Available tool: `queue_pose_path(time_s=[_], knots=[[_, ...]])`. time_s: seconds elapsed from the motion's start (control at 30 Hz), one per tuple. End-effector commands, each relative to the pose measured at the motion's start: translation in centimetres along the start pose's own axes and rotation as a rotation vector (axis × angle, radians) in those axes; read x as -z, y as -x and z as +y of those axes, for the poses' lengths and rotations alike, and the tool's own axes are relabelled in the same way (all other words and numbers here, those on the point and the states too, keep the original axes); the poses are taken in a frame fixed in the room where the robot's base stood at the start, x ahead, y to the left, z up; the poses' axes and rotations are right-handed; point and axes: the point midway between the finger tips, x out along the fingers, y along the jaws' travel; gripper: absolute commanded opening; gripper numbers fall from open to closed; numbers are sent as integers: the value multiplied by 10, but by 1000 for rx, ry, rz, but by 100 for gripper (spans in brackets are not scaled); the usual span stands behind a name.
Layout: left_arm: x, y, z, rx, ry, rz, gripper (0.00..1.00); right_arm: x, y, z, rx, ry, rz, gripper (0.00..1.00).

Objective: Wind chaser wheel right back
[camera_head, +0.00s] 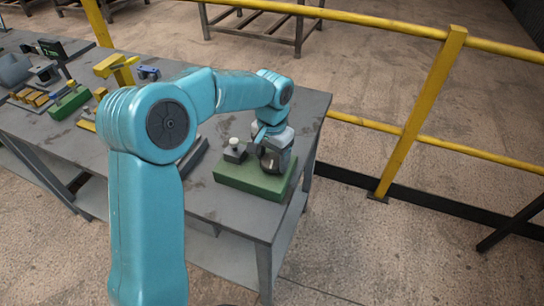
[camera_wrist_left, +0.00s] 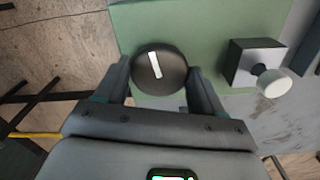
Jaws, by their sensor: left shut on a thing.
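The chaser wheel (camera_wrist_left: 158,68) is a dark round knob with a white bar mark, seen from above in the left wrist view. It sits on a green base (camera_head: 250,182), which also shows in the left wrist view (camera_wrist_left: 200,22). My left gripper (camera_wrist_left: 158,80) is shut on the wheel, one finger on each side. In the head view my left gripper (camera_head: 273,156) reaches down over the right part of the green base and hides most of the wheel. My right gripper is in neither view.
A dark block with a pale round knob (camera_head: 234,149) stands on the left of the base. Yellow and green fixtures (camera_head: 117,68) stand farther left on the grey table (camera_head: 215,205). A yellow railing (camera_head: 420,110) runs behind the table.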

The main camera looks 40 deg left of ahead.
Motion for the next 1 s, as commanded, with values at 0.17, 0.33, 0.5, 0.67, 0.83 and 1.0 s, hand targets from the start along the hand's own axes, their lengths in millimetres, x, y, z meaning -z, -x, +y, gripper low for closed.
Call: queue_pose_path(time_s=[0.17,0.33,0.5,0.67,0.83,1.0], knots=[[1,0,0,0,168,4,38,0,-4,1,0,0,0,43],[1,1,0,0,329,4,38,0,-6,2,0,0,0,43],[1,1,0,0,490,5,38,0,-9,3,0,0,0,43],[2,1,1,0,643,7,38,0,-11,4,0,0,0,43],[2,1,1,-1,803,7,38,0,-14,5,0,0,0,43],[2,2,1,-1,957,7,38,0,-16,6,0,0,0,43]])
